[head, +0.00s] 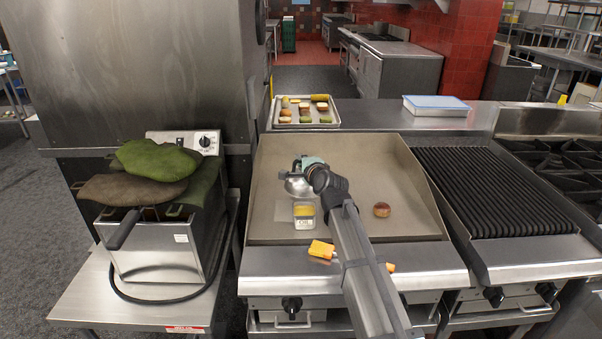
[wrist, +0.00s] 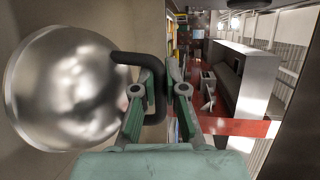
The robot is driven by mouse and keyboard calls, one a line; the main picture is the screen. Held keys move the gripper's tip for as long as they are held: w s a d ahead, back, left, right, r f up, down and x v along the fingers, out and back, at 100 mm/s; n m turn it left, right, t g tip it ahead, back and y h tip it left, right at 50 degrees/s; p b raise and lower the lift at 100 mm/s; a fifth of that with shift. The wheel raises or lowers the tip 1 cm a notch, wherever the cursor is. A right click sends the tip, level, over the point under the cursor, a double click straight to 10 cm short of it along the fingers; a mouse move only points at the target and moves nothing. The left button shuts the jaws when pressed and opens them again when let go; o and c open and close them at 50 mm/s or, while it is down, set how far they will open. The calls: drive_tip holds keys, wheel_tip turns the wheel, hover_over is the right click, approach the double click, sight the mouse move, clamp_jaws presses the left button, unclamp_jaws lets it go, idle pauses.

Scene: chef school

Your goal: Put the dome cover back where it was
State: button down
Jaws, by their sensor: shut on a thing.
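The dome cover (head: 297,188) is a shiny metal dome with a black handle. It is over the griddle's left half in the head view, behind a small container. It looks tilted, and I cannot tell if its rim touches the griddle. In the wrist view the dome (wrist: 62,88) fills the left side, its handle reaching between my fingers. My gripper (wrist: 160,82) is shut on that handle. In the head view my gripper (head: 309,163) is beside the dome, partly hidden by my wrist.
A small container (head: 304,224) with yellow contents and a round brown item (head: 381,209) are on the griddle (head: 370,160). Orange pieces (head: 321,249) lie at its front edge. A food tray (head: 305,125) and a blue-lidded box (head: 435,105) stand behind. The griddle's right half is mostly clear.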

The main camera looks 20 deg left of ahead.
drive_tip(key=shift+f, duration=2)
drive_tip(key=shift+f, duration=0.1)
drive_tip(key=c, duration=1.2)
unclamp_jaws()
drive_tip(key=b+v, duration=0.1)
drive_tip(key=v, duration=1.1)
